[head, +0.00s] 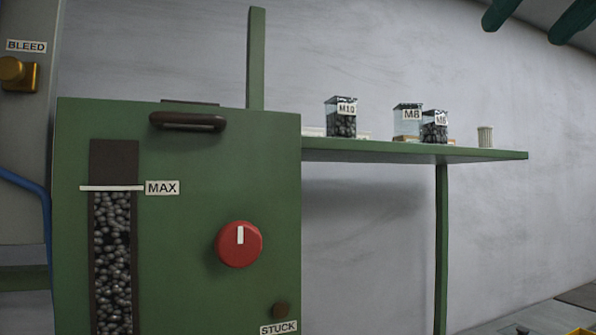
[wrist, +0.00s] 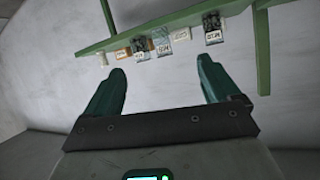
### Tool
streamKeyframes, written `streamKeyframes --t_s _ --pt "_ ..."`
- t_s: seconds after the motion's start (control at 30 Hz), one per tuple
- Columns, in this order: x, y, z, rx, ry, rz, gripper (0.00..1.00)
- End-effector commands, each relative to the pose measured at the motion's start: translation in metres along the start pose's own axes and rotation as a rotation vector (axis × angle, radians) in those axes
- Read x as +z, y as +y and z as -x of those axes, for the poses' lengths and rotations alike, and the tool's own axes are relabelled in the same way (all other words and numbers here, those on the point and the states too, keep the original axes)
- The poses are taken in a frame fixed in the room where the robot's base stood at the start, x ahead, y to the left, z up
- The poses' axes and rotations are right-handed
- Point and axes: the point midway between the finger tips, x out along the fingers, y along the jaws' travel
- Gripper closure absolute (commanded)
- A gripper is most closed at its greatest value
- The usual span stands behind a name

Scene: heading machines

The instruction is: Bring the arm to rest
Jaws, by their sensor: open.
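My gripper (wrist: 162,67) is open and empty in the wrist view, its two teal fingers spread wide with nothing between them. In the head view my gripper (head: 524,30) shows only as two teal fingers at the top right corner, above the right end of the green shelf (head: 480,154). It appears apart from everything. The rest of the arm is outside the head view. The wrist view looks at the grey wall, with the shelf (wrist: 180,22) beyond the fingertips.
A green machine (head: 200,185) with a red knob (head: 239,244) and a dark handle (head: 188,121) stands at left. Clear bins (head: 342,118) of dark parts and a pale cup (head: 485,137) stand on the shelf. A brass knob (head: 12,70) is far left. Open space surrounds the fingers.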

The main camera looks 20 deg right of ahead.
Motion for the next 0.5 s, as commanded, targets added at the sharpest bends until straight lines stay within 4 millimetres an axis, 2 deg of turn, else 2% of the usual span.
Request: streamKeyframes --t_s 0.17,0.27,0.37,0.5 --pt "0.015 0.016 -0.035 -0.065 -0.014 -0.034 0.11" --pt "0.028 0.027 -0.064 -0.109 -0.024 -0.061 0.11" --pt "0.050 0.037 -0.101 -0.160 -0.041 -0.094 0.11" --pt "0.089 0.045 -0.155 -0.219 -0.072 -0.141 0.11"
